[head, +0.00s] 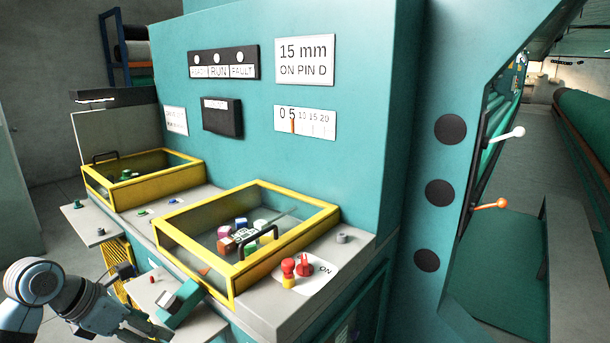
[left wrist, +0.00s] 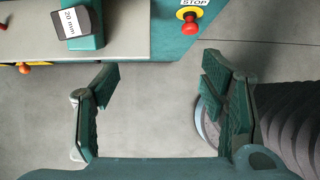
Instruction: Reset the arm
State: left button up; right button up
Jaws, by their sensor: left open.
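My left gripper (head: 140,324) is at the lower left of the head view, beside the front of the teal machine (head: 290,100). In the left wrist view the left gripper (left wrist: 163,82) has its two dark green fingers spread wide. Only bare grey floor shows between them, so it is open and empty. A red STOP button (left wrist: 190,27) on a yellow base is on the machine edge beyond the fingertips. A teal block with a "20 mm" tag (left wrist: 70,22) is at the upper left. My right gripper is in neither view.
Two yellow-framed clear covers (head: 155,183) (head: 250,262) sit on the grey bench; colored pieces lie under the nearer. Red knobs (head: 305,266) stand beside it. Levers with white (head: 518,132) and orange (head: 501,203) ends are right. A dark ribbed roll (left wrist: 285,125) lies beside the right finger.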

pick_arm(q)
jog(key=d+r+t+h, duration=0.2)
jog(key=d+r+h, duration=0.15)
jog(key=d, duration=0.35)
jog(key=d+r+t+h, duration=0.2)
jog(key=d+h, duration=0.3)
jog(key=d, duration=0.3)
notch_tip(320, 180, up, 7)
jog(key=n+t+h, duration=0.1)
jog(key=n+t, duration=0.8)
jog(key=n, duration=0.2)
jog(key=s+a+f+n+g+y, duration=0.1)
jog(key=s+a+f+n+y, duration=0.2)
jog(key=a+f+n+y, duration=0.75)
jog(key=s+a+f+n+g+y, duration=0.25)
jog(key=f+n+y, duration=0.45)
jog(key=n, duration=0.9)
jog(key=s+d+f+n+g+h, duration=0.2)
jog(key=s+d+f+g, duration=0.3)
jog(key=s+f, duration=0.5)
jog(key=s+d+f+n+g+h, duration=0.1)
jog(key=s+d+f+n+g, duration=0.15)
jog(key=s+f+g, duration=0.65)
jog(key=s+a+f+t, duration=0.2)
jog(key=s+f, duration=0.1)
jog(key=f, duration=1.4)
jog(key=s+a+f+g, duration=0.1)
jog(key=s+f, duration=1.2)
jog(key=s, duration=0.1)
jog(key=shift+s, duration=0.3)
